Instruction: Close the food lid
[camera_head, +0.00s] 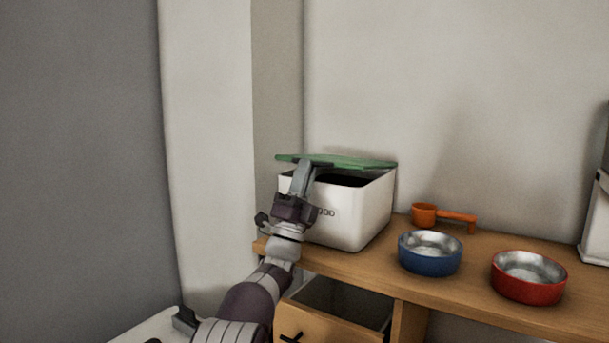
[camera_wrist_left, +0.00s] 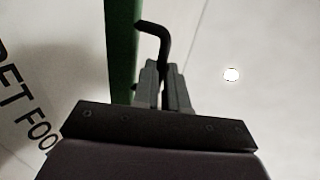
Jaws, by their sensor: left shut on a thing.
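The white pet food box (camera_head: 345,217) stands at the left end of the wooden counter. Its green lid (camera_head: 350,161) is partly raised over the box, with a dark gap below it. In the left wrist view the lid (camera_wrist_left: 120,50) is a green strip beside a dark hook-shaped handle (camera_wrist_left: 160,38). My left gripper (camera_head: 302,170) is in front of the box at the left part of the lid. In the wrist view its fingers (camera_wrist_left: 165,85) are shut on the handle's lower end. My right gripper is not in view.
An orange scoop (camera_head: 425,214), a blue bowl (camera_head: 430,258) and a red bowl (camera_head: 528,284) are on the counter (camera_head: 380,262) right of the box. An open drawer (camera_head: 325,320) is below. A white object (camera_head: 597,225) stands at the right edge. Walls rise behind and left.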

